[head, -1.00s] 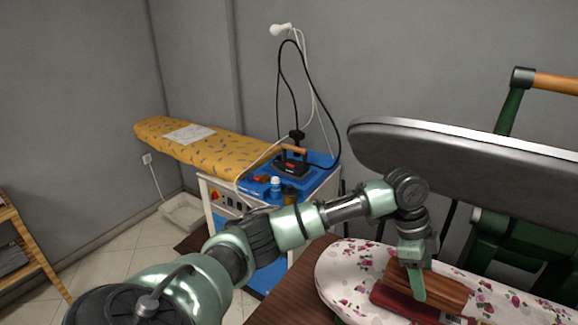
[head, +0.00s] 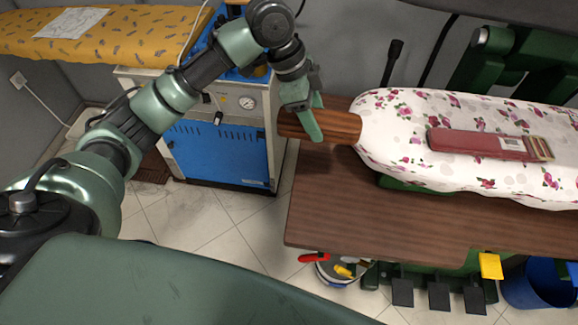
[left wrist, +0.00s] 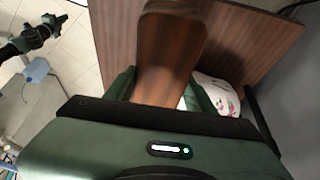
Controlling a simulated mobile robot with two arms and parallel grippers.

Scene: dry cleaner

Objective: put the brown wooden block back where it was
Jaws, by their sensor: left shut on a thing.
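The brown wooden block (head: 342,126) is in my left gripper (head: 311,122), which is shut on it. In the head view it is level, at the left end of the flowered ironing board (head: 395,155), above the table's left part. Its right end overlaps the board's rounded tip in the picture; I cannot tell whether they touch. In the left wrist view the block (left wrist: 168,50) stretches up from the jaws and the fingers are partly hidden. A small green and black arm end (left wrist: 38,36) at the top left there looks like my right gripper; its jaws are too small to read.
A dark red case (head: 470,142) lies on the flowered board. The brown table (head: 400,215) has bare wood at its front. A blue and white machine (head: 215,150) stands to the left. A yellow board (head: 110,40) is behind it. A blue bin (head: 535,288) is below right.

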